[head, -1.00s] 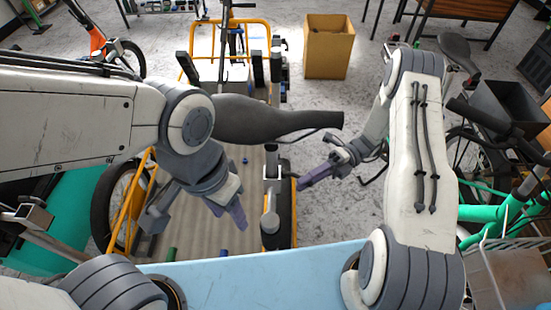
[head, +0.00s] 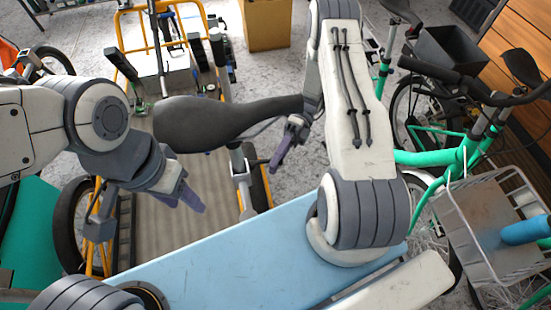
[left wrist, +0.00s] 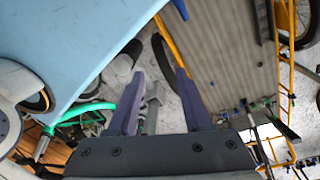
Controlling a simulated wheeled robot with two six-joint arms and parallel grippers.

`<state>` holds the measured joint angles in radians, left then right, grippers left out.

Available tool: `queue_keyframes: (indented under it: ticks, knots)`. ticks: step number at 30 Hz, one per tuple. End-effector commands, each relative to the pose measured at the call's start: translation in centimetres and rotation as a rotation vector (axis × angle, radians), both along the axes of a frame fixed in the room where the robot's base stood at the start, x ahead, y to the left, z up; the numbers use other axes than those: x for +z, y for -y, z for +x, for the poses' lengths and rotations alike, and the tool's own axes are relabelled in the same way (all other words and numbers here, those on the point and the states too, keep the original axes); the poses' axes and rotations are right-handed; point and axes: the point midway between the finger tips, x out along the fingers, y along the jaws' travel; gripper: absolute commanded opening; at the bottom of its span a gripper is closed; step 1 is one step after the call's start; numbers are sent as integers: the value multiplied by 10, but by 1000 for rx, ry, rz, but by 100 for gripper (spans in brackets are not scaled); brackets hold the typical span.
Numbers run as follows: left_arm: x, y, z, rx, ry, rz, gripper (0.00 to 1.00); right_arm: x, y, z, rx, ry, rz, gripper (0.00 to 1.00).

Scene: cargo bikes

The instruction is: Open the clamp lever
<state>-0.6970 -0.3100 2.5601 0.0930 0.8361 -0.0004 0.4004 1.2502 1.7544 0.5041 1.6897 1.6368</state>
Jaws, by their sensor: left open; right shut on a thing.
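A dark saddle (head: 200,122) sits on a grey seat post (head: 240,178) of the orange-framed cargo bike. A clamp collar seems to sit low on the post, but I cannot clearly make out its lever. The post also shows in the left wrist view (left wrist: 152,103), beyond and between the fingers. My left gripper (head: 195,198) is open and empty, left of the post and below the saddle. My right gripper (head: 280,155) is right of the post, below the saddle's nose, its fingers close together. What it grips is too small to tell.
The cargo bike's ribbed floor (head: 160,225) lies below the left gripper. A light blue surface (head: 230,255) crosses the front. A green bike (head: 430,157) with a white basket (head: 470,240) stands at right.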

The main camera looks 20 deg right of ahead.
Motion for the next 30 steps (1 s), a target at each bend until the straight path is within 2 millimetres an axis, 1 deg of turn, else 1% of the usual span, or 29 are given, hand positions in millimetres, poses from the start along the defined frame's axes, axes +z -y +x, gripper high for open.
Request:
queue_keyframes:
  ticks: [1, 2, 3, 4, 13, 16, 20, 27, 30]
  knots:
    - [0, 0, 0, 0, 0, 0, 50, -1, 0, 0, 1, 2, -1, 0]
    - [0, 0, 0, 0, 0, 0, 50, -1, 0, 0, 0, 2, -1, 34]
    - [0, 0, 0, 0, 0, 0, 50, -1, 0, 0, 0, 1, -1, 49]
    - [0, 0, 0, 0, 0, 0, 50, -1, 0, 0, 0, 1, -1, 52]
    - [-1, 0, 0, 0, 0, 0, 50, -1, 1, 0, -5, 0, 0, 52]
    - [-4, 0, 0, 0, 0, 0, 50, -2, 6, 4, -6, 2, 1, 52]
    - [-13, 0, 0, 0, 0, 0, 50, -4, 22, 17, -8, 5, -1, 52]
    - [-31, 0, 0, 0, 0, 0, 50, -5, 61, 47, -7, 4, -2, 52]
    - [-33, 0, 0, 0, 0, 0, 50, -3, 72, 56, -5, 3, 0, 52]
